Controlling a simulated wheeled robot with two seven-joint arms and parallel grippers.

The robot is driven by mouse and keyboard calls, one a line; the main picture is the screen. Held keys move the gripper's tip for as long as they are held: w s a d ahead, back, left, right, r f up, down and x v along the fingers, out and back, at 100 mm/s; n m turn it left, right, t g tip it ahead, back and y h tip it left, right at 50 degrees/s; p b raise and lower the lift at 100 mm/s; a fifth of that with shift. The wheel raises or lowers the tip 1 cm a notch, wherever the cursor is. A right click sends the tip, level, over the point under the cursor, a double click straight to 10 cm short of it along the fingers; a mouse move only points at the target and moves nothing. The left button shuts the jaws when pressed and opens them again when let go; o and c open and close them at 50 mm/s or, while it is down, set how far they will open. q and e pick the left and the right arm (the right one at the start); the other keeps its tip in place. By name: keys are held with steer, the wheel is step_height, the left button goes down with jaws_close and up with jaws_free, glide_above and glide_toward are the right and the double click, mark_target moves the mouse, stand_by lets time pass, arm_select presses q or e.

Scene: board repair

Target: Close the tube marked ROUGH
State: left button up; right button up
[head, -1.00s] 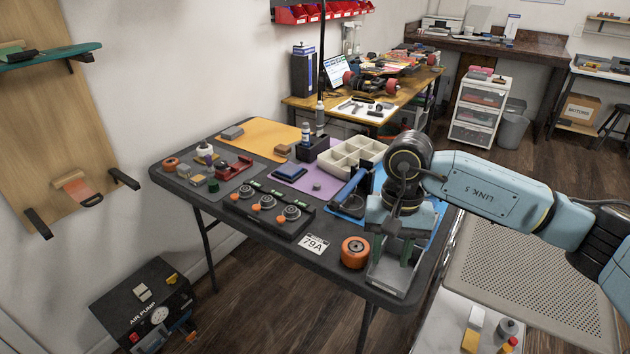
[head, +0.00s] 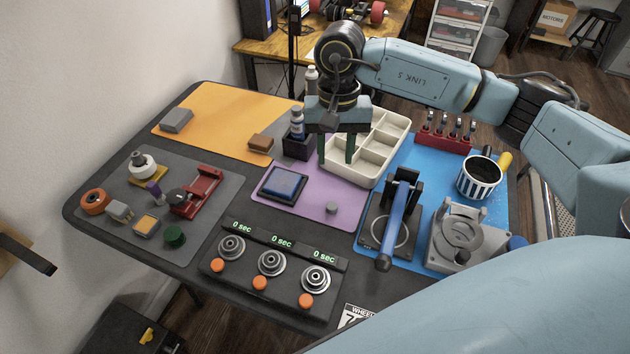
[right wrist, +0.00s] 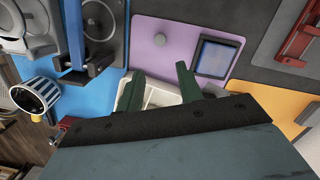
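I can read no ROUGH mark in either view. A small white-and-dark bottle (head: 297,117) stands in a dark holder (head: 296,147) at the back of the table, with its label too small to read. My right gripper (head: 336,157) is open, fingers pointing down, just right of the holder and at the left end of the cream compartment tray (head: 392,150). Nothing shows between its fingers (right wrist: 162,88). My left gripper is not in view.
A dark blue pad (head: 284,184) lies on the purple mat. A timer panel (head: 270,268), a blue-handled press (head: 393,222), a grey fixture (head: 462,236) and a striped cup (head: 479,177) stand nearby. The orange mat (head: 222,128) is mostly clear.

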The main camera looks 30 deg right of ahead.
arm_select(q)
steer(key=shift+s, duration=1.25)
arm_select(e)
steer(key=shift+s+r, duration=0.1)
steer(key=shift+s, duration=0.2)
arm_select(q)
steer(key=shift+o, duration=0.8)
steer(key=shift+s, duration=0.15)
arm_select(e)
steer(key=shift+o, duration=0.8)
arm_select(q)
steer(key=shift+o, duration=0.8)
arm_select(e)
steer(key=shift+o, duration=0.5)
glide_above(333, 203)
step_height(333, 203, down, 7)
steer(key=shift+w+f+b, duration=0.1)
steer(key=shift+f+b, duration=0.05)
steer(key=shift+b, duration=0.3)
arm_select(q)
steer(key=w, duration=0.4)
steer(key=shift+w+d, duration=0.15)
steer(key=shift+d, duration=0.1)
arm_select(e)
steer(key=shift+f, duration=0.45)
steer(key=shift+f, duration=0.1)
